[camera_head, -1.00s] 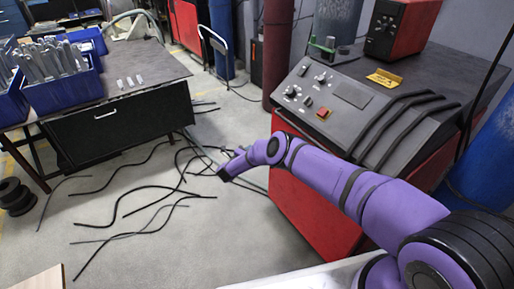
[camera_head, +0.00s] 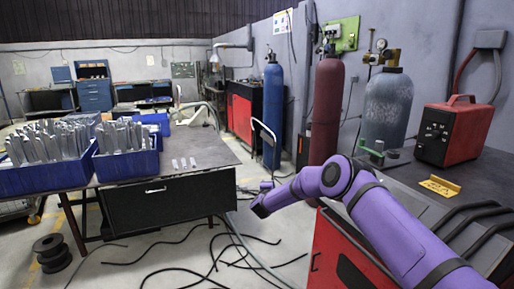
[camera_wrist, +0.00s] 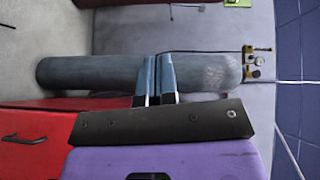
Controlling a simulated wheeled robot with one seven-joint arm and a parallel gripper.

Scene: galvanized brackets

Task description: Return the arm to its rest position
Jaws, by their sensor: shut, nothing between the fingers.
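My purple arm reaches from the lower right of the head view, bent at a dark-ringed joint. My gripper (camera_head: 256,208) is at its far end, in front of the right end of the dark workbench (camera_head: 212,150) as seen there, and small in the picture. In the wrist view my gripper (camera_wrist: 157,60) shows two slim fingers close together, shut with nothing between them. Behind the fingers a grey gas cylinder (camera_wrist: 85,72) lies across the turned picture, apart from them as far as I can tell.
A red welding cabinet (camera_head: 340,262) is close below my arm. Black hoses (camera_head: 185,268) lie on the floor. A black spool (camera_head: 52,252) is at left.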

